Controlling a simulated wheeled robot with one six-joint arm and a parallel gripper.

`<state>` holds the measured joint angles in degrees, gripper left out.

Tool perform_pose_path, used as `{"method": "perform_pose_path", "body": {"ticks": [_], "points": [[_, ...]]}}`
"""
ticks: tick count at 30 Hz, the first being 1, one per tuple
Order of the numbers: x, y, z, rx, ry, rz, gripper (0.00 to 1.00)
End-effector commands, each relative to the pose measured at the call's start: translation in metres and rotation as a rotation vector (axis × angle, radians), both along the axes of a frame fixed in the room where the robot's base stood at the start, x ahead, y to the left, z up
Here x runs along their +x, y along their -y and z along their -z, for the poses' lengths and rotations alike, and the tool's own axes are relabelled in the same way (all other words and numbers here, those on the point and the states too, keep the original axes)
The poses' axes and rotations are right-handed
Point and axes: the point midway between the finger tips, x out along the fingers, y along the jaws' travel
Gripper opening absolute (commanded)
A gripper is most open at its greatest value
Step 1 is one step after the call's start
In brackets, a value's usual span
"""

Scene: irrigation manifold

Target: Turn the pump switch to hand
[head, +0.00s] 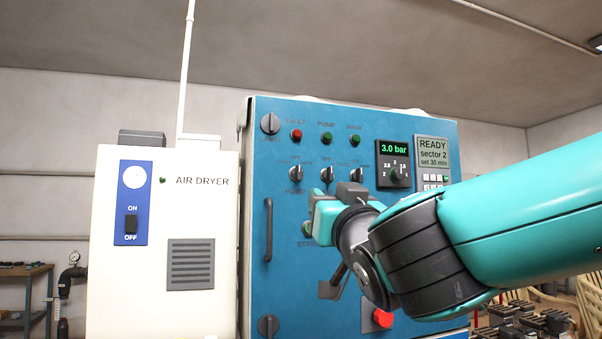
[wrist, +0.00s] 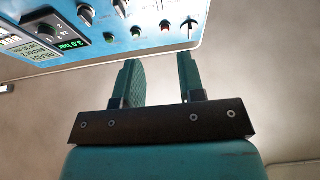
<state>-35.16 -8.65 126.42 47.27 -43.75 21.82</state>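The pump switch (head: 296,173) is a small dark rotary knob with a pale face, leftmost in a row of three on the blue panel (head: 345,117). "PUMP" is printed below it; its exact pointer direction is too small to tell. In the wrist view it appears upside down at the top edge (wrist: 160,3), partly cut off. My gripper (wrist: 157,58) is open and empty, its two teal fingers apart. In the head view my gripper (head: 313,214) is in front of the panel, below and right of the pump switch, apart from it.
Two similar knobs (head: 327,174) (head: 356,173) stand right of the switch, with lamps above. A vertical handle (head: 268,230) is at the panel's left. A red button (head: 383,318) is low down, near my arm. The air dryer (head: 165,255) stands left of the panel.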

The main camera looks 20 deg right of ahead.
Motion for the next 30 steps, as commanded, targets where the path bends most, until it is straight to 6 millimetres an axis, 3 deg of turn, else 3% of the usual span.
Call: {"method": "perform_pose_path", "body": {"ticks": [5, 21, 30], "points": [[0.025, 0.002, -0.016, -0.002, 0.001, 0.007, 0.36], [0.134, 0.002, -0.06, -0.002, -0.002, 0.004, 0.36], [0.156, 0.001, -0.066, -0.001, 0.0, 0.002, 0.36]]}}
